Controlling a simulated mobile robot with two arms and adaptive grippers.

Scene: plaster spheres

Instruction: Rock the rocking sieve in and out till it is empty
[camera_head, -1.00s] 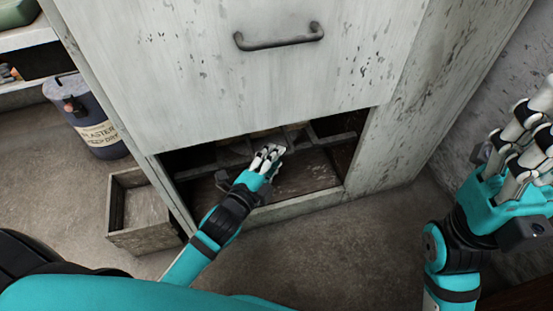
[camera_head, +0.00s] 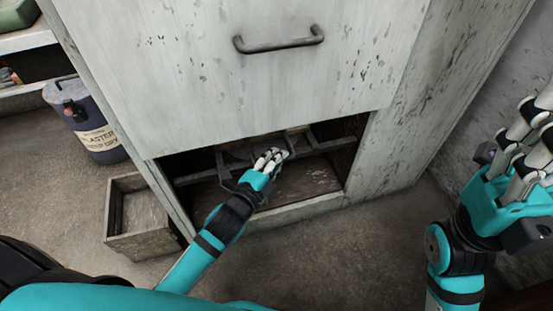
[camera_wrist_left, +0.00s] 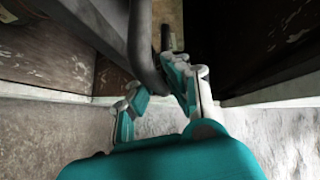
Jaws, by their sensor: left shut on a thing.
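The rocking sieve, a dark frame (camera_head: 325,146) with crossbars, shows in the low opening of a tall pale cabinet. Most of it is hidden behind the cabinet front. My left gripper (camera_head: 270,160) reaches into the opening. In the left wrist view a dark curved handle (camera_wrist_left: 143,45) runs down between the fingers (camera_wrist_left: 160,95), and my left gripper is shut on it. What lies in the sieve is mostly hidden; a small pale tan patch (camera_wrist_left: 170,15) shows beyond the handle. My right gripper (camera_head: 525,130) is raised at the right, fingers extended and apart, empty.
The cabinet (camera_head: 200,80) has a metal handle (camera_head: 280,40) high on its front and a low sill below the opening. A wooden box (camera_head: 145,215) stands on the floor at left, near a dark plaster drum (camera_head: 95,120). The floor in front is clear.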

